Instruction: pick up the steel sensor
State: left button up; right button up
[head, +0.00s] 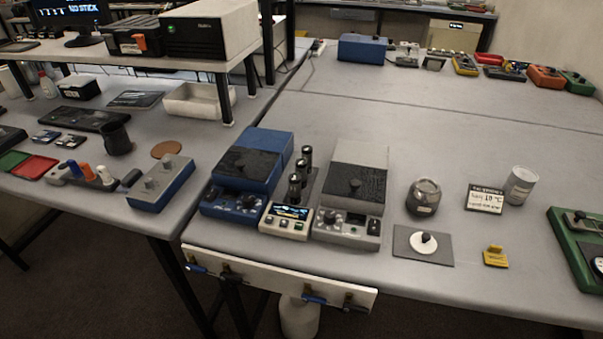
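No object is clearly marked as the steel sensor. A dark grey, rounded metallic pot (424,197) with a small label stands upright on the right table. A light grey metallic cylinder (520,186) with a label stands to its right, behind a small sign. A white disc with a dark knob (423,243) sits on a flat dark grey plate (441,258) in front of the pot. I cannot tell which of these is the sensor. Neither of my grippers is in the head view.
Blue (243,170) and grey (354,190) pedal-like devices flank a small tube device (287,217). A sign (485,199), yellow piece (495,257) and green device (575,245) stand at right. The table's middle (430,130) is clear. A white rail (280,279) hangs at the front edge.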

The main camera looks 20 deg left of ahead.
aim_at(300, 163)
jog(key=i+j, duration=0.1)
jog(key=j, duration=0.85)
jog(key=i+j, duration=0.15)
jog(key=j, duration=0.3)
jog(key=u, duration=0.05)
